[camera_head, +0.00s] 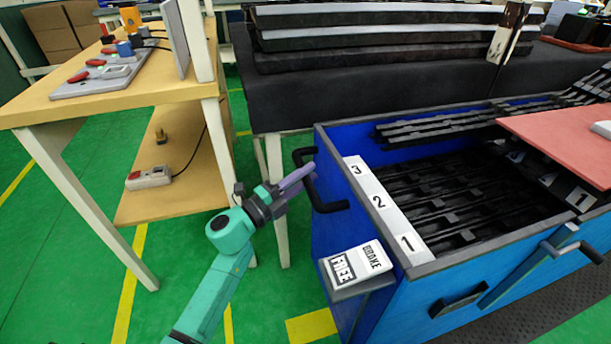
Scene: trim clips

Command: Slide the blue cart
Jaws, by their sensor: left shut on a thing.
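The blue cart (334,240) stands at the right of the head view, with black trim strips (460,200) in its bin and a white strip numbered 1, 2, 3 along its near left rim. A black handle (311,190) juts from its left side. My left gripper (305,176) has purple fingers and is shut on this handle at its upper part. The green left arm comes up from the bottom. A second handle (572,243), grey, is on the cart's right front. My right gripper is not in view.
A wooden workbench (90,95) with tools stands at the left, its lower shelf holding a power strip (148,177). A black-covered table (400,85) with trim strips stands behind the cart. A FREE/BRAKE label box (357,266) sticks out from the cart's left front. Green floor is open at the lower left.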

